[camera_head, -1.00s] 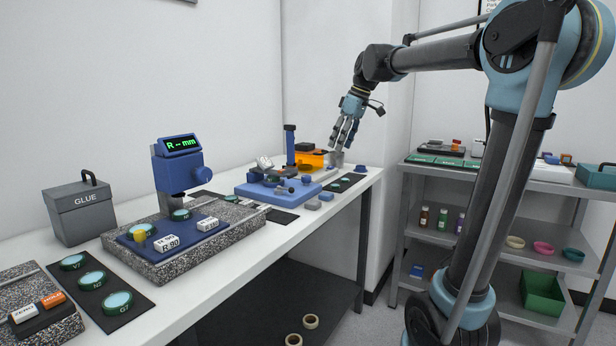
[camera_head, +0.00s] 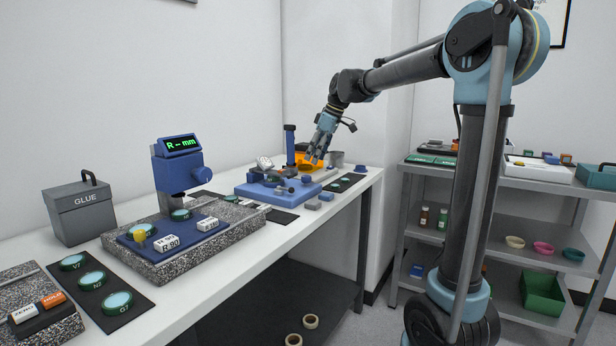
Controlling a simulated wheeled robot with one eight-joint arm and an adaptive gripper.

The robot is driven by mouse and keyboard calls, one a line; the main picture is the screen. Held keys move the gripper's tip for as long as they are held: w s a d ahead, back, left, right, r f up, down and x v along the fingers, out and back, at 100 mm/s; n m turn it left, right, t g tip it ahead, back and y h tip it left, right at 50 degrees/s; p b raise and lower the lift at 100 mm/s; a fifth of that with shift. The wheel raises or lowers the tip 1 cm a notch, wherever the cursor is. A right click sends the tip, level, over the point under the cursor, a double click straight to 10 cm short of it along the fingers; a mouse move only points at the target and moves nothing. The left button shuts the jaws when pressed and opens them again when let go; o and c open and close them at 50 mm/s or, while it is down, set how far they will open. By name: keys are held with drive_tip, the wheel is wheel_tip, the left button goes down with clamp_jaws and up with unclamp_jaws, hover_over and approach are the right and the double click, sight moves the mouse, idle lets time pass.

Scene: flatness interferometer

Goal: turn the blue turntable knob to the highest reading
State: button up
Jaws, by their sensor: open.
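I cannot tell for sure which small part is the turntable knob. A small blue knob-like piece (camera_head: 361,169) sits at the bench's far right end. My gripper (camera_head: 314,157) is open, fingers pointing down, at the orange part behind the base; whether it touches is unclear. A blue gauge (camera_head: 172,165) at the left has a green display (camera_head: 181,144) reading "R -- mm".
A speckled stone slab (camera_head: 160,263) bears the gauge and labelled blocks. A grey GLUE box (camera_head: 82,210) stands at the back left. Dark mats with green-rimmed discs (camera_head: 92,281) lie on the white bench (camera_head: 235,278). A grey shelf (camera_head: 480,176) with bowls and bottles stands at the right.

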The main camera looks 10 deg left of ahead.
sight(306, 181)
drive_tip(key=x, duration=0.8)
drive_tip(key=shift+f, duration=0.25)
drive_tip(key=shift+w, duration=0.1)
drive_tip(key=c, duration=1)
